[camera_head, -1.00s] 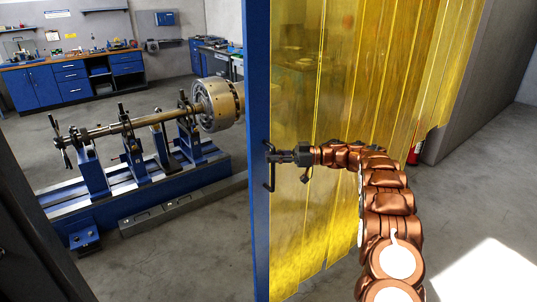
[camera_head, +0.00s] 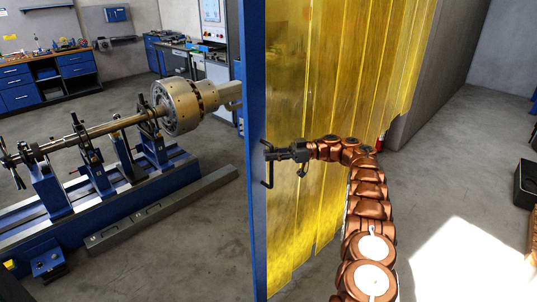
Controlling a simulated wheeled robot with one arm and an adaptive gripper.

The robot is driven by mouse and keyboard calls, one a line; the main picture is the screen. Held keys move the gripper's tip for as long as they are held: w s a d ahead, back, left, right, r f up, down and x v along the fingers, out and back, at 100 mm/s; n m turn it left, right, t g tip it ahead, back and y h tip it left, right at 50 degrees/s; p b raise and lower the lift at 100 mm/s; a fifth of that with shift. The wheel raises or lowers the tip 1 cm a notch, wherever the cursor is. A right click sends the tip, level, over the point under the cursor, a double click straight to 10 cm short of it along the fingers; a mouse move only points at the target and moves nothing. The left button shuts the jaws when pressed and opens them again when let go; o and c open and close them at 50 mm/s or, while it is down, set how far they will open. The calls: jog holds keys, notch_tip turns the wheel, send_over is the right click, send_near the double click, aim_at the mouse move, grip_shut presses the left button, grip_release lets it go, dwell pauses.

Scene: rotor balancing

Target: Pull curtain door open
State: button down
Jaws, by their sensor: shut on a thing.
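The curtain door is a yellow translucent strip curtain (camera_head: 320,90) with a blue upright edge post (camera_head: 254,210) in the middle of the view. A dark handle (camera_head: 266,165) sticks out from the right side of the post. The fingertips are small in the picture and partly merge with the dark handle. Left of the post is an open gap into the room behind.
A blue balancing machine (camera_head: 120,190) with a shaft and rotor (camera_head: 180,105) stands in the left part of the room. A workbench (camera_head: 40,80) is at the back left. A grey wall panel (camera_head: 430,75) adjoins the strips. Floor is clear at right, with a dark box (camera_head: 525,183) at the edge.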

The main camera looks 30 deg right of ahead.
jog(key=shift+w+d+r, duration=0.1)
jog(key=shift+d, duration=0.1)
dwell(0.3)
jog(key=c, duration=1.1)
grip_release()
jog(key=shift+c, duration=0.2)
